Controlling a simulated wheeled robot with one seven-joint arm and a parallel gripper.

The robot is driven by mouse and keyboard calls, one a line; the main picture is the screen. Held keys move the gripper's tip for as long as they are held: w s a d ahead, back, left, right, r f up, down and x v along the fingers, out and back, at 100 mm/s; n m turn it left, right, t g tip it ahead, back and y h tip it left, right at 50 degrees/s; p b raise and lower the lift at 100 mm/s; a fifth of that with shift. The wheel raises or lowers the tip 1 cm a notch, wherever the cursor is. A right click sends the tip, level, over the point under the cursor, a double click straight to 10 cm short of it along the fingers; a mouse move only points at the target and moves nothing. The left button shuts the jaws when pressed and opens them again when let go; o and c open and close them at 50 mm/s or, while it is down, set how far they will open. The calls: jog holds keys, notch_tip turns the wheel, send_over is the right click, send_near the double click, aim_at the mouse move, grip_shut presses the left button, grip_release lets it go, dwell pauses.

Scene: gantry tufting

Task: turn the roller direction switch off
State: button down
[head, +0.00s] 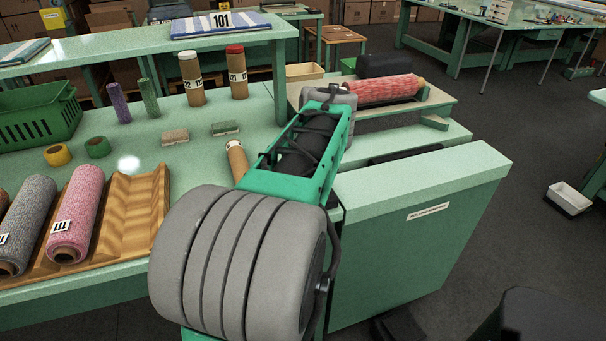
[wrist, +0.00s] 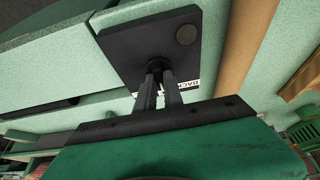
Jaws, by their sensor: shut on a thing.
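In the wrist view my gripper (wrist: 158,82) reaches up to a dark, flat switch plate (wrist: 130,45). Its two fingers are shut on a small black switch knob (wrist: 155,66) near the lower edge of that plate. The fingers cover much of the knob, so I cannot read which way it is set. A round grey disc (wrist: 186,34) sits on the plate to the right of the knob. A white label (wrist: 190,87) beside the fingers is partly hidden; only the start of a word, like "BAC", shows. In the head view my arm hides the fingers.
In the head view a red yarn roll (head: 384,88) lies behind my arm.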

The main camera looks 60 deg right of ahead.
dwell(0.3)
jog(key=c, duration=1.5)
grip_release()
jog(key=shift+o, duration=0.2)
jog(key=p+v, duration=0.1)
jog(key=v, duration=0.6)
jog(key=shift+r, duration=0.35)
jog(key=shift+a, duration=0.1)
